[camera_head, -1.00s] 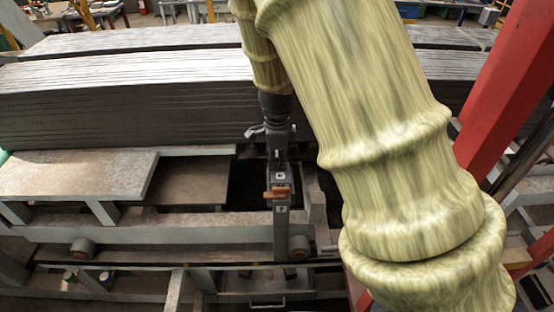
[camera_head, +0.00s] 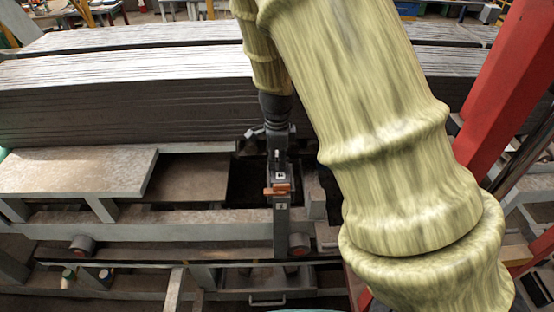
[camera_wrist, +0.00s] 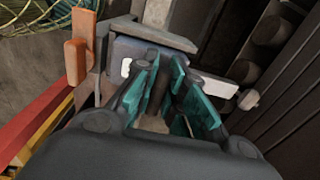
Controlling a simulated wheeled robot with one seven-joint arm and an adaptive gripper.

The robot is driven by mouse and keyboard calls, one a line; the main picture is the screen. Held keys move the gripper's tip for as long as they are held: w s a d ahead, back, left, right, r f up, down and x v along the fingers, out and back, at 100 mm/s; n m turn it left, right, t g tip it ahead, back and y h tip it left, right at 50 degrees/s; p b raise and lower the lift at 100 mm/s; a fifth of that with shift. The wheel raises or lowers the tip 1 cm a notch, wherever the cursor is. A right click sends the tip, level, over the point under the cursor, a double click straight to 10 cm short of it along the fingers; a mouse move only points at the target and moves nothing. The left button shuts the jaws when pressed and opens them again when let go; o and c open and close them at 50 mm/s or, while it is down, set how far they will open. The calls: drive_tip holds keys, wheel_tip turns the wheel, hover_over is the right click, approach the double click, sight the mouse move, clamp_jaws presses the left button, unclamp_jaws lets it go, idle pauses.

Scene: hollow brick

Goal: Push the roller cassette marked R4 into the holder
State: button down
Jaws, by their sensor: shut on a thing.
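My gripper (camera_head: 276,140) reaches down at the middle of the head view, its fingers small and dark there. In the wrist view its teal-padded fingers (camera_wrist: 172,98) are closed in on a grey block with a white label (camera_wrist: 128,68), which I take for the roller cassette. In the head view the dark cassette (camera_head: 280,165) stands below the gripper with a small white mark too small to read. An orange catch (camera_head: 277,190) sits across a grey upright post; it also shows in the wrist view (camera_wrist: 76,62). The holder's inside is mostly hidden.
A long stack of grey slats (camera_head: 120,105) lies behind. A grey bench plate (camera_head: 75,172) is at left, beside a dark opening (camera_head: 250,182). Round rollers (camera_head: 83,245) sit on the frame below. A red post (camera_head: 505,95) stands at right, beyond my arm.

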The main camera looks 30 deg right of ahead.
drive_tip(key=shift+f, duration=0.45)
drive_tip(key=c, duration=1.4)
unclamp_jaws()
drive_tip(key=shift+r, duration=0.1)
drive_tip(key=r, duration=1.2)
drive_tip(key=shift+s+a, duration=0.1)
drive_tip(key=shift+s, duration=0.1)
drive_tip(key=shift+f, duration=0.1)
